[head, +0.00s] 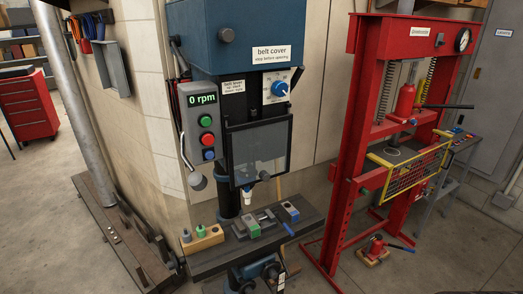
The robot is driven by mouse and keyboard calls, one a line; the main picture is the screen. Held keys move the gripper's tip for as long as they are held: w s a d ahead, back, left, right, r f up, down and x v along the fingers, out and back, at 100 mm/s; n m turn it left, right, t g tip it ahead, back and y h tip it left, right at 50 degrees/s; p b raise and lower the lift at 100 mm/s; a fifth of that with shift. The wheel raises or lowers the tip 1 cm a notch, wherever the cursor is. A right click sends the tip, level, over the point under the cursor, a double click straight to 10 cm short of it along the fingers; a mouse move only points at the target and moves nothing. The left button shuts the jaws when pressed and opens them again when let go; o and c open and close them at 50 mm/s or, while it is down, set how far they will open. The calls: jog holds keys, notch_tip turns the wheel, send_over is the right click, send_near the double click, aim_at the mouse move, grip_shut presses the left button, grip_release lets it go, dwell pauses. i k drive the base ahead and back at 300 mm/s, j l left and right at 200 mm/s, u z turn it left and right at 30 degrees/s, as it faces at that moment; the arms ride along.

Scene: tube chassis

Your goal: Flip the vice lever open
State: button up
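The vice (262,223) sits on the dark drill press table, below the chuck. It has grey metal parts between a green block (253,227) and a blue block (290,211). A lever with a blue grip (287,229) lies at its right front, pointing down to the right. At this size I cannot tell whether the lever is locked or open. I see no gripper fingers in the head view, and nothing touches the vice or lever.
The drill press control box (200,122) reads 0 rpm. A clear guard (260,150) hangs above the vice. A wooden block (202,239) with small pieces stands left on the table. A red press (350,150) stands right. A blue-and-black mechanism (257,274) shows at the bottom edge.

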aim_at(276, 212)
jog(key=i+l+u, duration=0.65)
jog(key=i+j, duration=0.05)
jog(key=i, duration=0.1)
